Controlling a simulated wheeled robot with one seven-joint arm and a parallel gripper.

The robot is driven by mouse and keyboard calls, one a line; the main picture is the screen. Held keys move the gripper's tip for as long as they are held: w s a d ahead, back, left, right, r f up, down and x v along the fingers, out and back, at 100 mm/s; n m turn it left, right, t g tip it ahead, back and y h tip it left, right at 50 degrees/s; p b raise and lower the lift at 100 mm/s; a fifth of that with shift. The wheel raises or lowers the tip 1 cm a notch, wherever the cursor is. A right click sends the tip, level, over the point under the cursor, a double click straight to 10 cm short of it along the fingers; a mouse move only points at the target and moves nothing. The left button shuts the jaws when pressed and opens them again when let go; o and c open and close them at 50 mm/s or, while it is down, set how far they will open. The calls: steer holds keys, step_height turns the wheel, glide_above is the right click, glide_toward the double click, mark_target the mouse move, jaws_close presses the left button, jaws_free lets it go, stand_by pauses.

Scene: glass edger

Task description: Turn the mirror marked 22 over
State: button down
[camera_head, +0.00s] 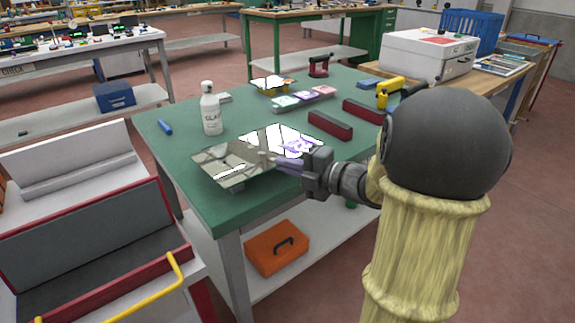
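A mirror-like sheet (228,162) is at the front of the green worktable, by its front edge. It looks slightly raised, with a dark block-like shape under its front. Bright reflective glass (268,138) continues behind it to the right; I cannot tell whether this is the same sheet or a second one. No number 22 can be read. My gripper (272,160) reaches in from the right, its fingers at the right side of the front sheet. The fingertips blend with the reflections, so their opening and any grip are unclear.
On the green table (165,150) stand a white bottle (211,110), a blue marker (165,127), dark red blocks (330,125), coloured pads (300,97) and a red-handled tool (319,66). A white box (430,53) is behind right. An orange case (276,250) sits on the lower shelf.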

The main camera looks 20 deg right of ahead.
steer(key=c, duration=1.6)
jaws_free()
steer(key=shift+o, duration=0.2)
steer(key=shift+f, duration=0.15)
steer(key=p+v, duration=0.2)
steer(key=v, duration=1.5)
steer(key=shift+s+p, duration=0.2)
steer(key=shift+p, duration=0.1)
